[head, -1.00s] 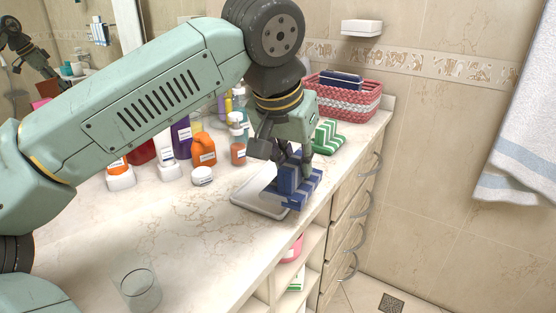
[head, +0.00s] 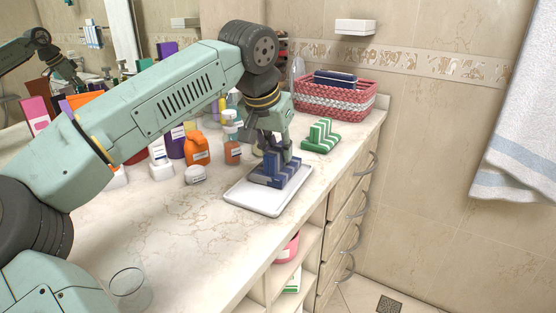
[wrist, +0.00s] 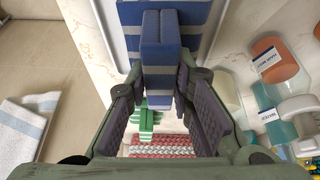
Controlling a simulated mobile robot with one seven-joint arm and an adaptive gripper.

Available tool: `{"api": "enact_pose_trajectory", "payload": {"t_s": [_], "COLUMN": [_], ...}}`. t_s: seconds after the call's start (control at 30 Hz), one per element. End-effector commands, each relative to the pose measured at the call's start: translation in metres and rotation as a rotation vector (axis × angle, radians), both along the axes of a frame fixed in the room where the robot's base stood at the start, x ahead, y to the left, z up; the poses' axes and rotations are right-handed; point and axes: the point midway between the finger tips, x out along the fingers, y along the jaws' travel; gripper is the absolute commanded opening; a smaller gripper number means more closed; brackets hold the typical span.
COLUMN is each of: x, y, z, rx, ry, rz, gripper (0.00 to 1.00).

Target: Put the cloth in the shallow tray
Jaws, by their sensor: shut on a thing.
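The blue and grey-white striped cloth (head: 284,174) is folded, with a raised ridge in its middle. It is over the back part of the shallow white tray (head: 257,204), within its outline; I cannot tell if it touches the tray floor. My gripper (head: 274,154) points down and is shut on the cloth's ridge. In the wrist view the cloth (wrist: 160,40) stands between the fingers of my gripper (wrist: 157,85), and the tray's white rim (wrist: 118,50) shows behind it.
A green and white striped cloth (head: 320,136) lies behind the tray, before a red and white basket (head: 335,98). Bottles, including an orange one (head: 197,148), and a round white jar (head: 195,174) stand left of the tray. A clear glass (head: 128,286) is in front. The counter between is clear.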

Motion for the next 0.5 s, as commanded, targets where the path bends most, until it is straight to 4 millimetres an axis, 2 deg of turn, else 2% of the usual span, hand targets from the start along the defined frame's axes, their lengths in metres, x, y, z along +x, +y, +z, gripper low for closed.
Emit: {"api": "enact_pose_trajectory", "payload": {"t_s": [0.4, 0.43, 0.5], "x": [-0.0003, -0.0003, -0.0003], "y": [-0.0002, -0.0002, -0.0001], "z": [-0.0046, -0.0046, -0.0040], "rx": [0.000, 0.000, 0.000], "ry": [-0.001, -0.001, -0.001], "rz": [0.000, 0.000, 0.000], "gripper": [0.00, 0.22, 0.26]}}
